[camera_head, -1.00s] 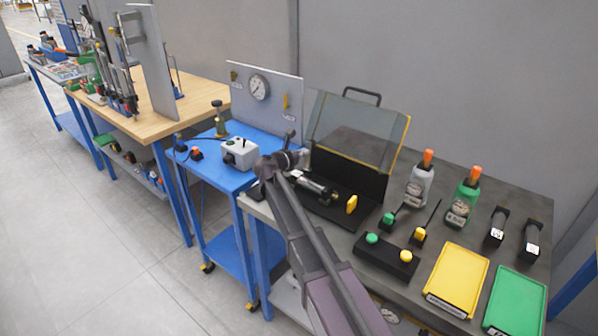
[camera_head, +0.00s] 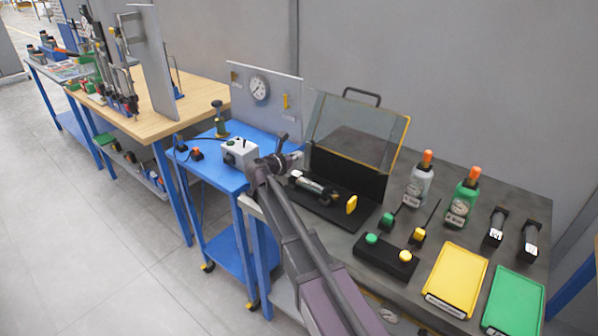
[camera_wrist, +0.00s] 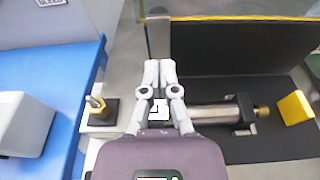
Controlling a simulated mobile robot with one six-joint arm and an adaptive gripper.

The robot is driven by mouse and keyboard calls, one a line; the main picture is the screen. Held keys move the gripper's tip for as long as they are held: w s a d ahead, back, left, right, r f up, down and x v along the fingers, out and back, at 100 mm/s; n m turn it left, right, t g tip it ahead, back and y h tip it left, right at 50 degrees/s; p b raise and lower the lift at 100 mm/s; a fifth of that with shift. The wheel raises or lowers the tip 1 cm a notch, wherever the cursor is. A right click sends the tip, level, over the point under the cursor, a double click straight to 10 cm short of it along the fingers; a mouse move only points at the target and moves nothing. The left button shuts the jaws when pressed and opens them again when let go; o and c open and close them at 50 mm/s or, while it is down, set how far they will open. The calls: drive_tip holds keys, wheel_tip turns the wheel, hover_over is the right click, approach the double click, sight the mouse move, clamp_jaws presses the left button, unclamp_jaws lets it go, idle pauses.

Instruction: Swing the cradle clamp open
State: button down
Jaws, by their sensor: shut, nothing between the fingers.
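A dark and silver cylinder (camera_head: 312,184) lies in a cradle on a black base (camera_head: 338,212) at the left of the grey bench. In the wrist view the silver cylinder (camera_wrist: 213,115) lies to the right of and below my fingertips, passing partly behind my gripper. A yellow paddle (camera_wrist: 296,107) stands at the cylinder's right end. A flat upright metal bar (camera_wrist: 158,36) rises just beyond my fingertips; I cannot tell whether it is the clamp or whether it is touched. My gripper (camera_wrist: 159,66) is shut and empty, over the base's left end; it also shows in the head view (camera_head: 297,156).
A clear hood with a yellow edge (camera_head: 358,132) stands open behind the base. A small brass-topped post (camera_wrist: 97,105) is left of my gripper. The blue table with a grey box (camera_head: 240,152) adjoins at left. Bottles and trays occupy the bench's right side.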

drive_tip(key=p+v, duration=0.1)
drive_tip(key=v, duration=0.5)
drive_tip(key=shift+s, duration=0.2)
idle(1.1)
drive_tip(key=shift+r, duration=0.1)
idle(0.3)
